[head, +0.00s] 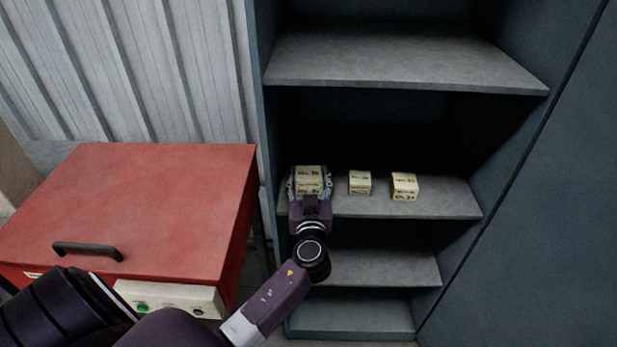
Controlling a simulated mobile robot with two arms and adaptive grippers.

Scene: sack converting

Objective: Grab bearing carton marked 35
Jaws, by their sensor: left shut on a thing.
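Three small cream cartons with dark handwritten marks are at the middle shelf of the cabinet. The left carton (309,174) sits between the fingers of my left gripper (309,187), which is shut on it from the front. Its mark seems to end in 35, but the writing is small and blurred. A smaller carton (360,182) stands to its right, and another carton (404,186) stands further right; their marks are hard to read. I cannot tell whether the held carton touches the shelf. My right gripper is not in view.
The middle shelf (445,200) is bare at its right end. An upper shelf (400,65) overhangs it, and lower shelves (385,268) are empty. A red machine (150,205) with a black handle stands at left. A blue-grey panel (540,200) bounds the right.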

